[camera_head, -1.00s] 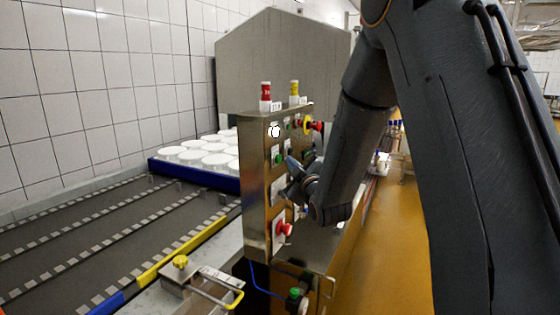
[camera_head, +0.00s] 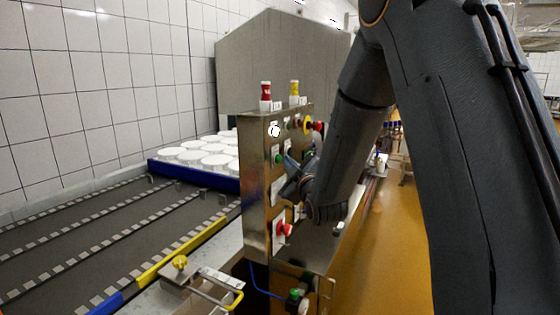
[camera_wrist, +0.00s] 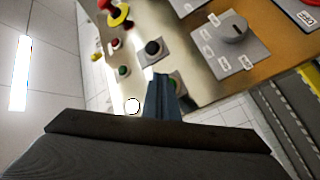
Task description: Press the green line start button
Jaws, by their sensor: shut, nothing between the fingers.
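The steel control panel (camera_head: 257,205) stands in the middle of the head view. A green button (camera_head: 280,159) sits on its face, below a white round light (camera_head: 274,130). My gripper (camera_head: 289,160) is shut and empty, with its tips close to the right of this green button. In the wrist view my shut fingers (camera_wrist: 162,82) point at the panel, and a green button (camera_wrist: 176,82) shows partly behind them. I cannot tell whether the tips touch it. A smaller green button or lamp (camera_wrist: 123,70) lies to the left there.
Near the fingers are a black button (camera_wrist: 153,48), a rotary knob (camera_wrist: 233,28) and a red emergency stop on yellow (camera_wrist: 118,12). A red mushroom button (camera_head: 284,230) sits lower on the panel. A conveyor (camera_head: 100,235) and a blue tray (camera_head: 195,174) of white moulds lie left.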

